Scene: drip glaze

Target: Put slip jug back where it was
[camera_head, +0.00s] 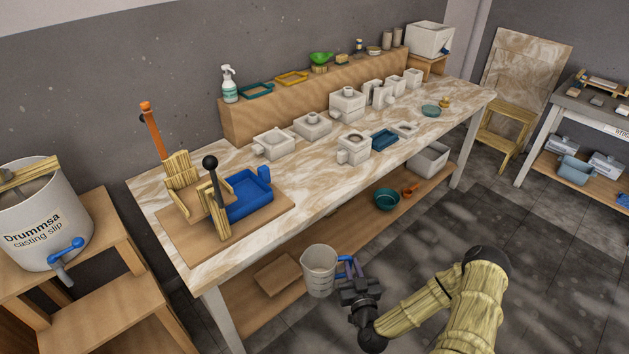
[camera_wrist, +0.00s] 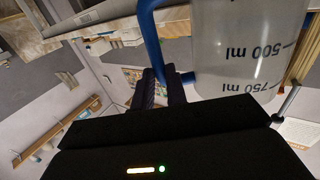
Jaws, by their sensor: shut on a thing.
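The slip jug (camera_head: 319,270) is a translucent grey-white measuring jug with a blue handle. It hangs upright in the air in front of the marble-topped table's near edge, in the head view. My gripper (camera_head: 350,272) is shut on its handle, to the right of the jug body. In the wrist view the jug (camera_wrist: 238,45) fills the upper right, with 500 ml and 750 ml marks, and the blue handle runs between my fingers (camera_wrist: 160,86). What is inside the jug cannot be told.
The table (camera_head: 215,270) carries several white plaster moulds, a blue tray (camera_head: 248,195) and a wooden lever stand. A casting slip bucket (camera_head: 42,220) with a blue tap stands on a wooden stand at left. A lower shelf (camera_head: 330,262) holds a teal bowl (camera_head: 387,199). Open floor lies right.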

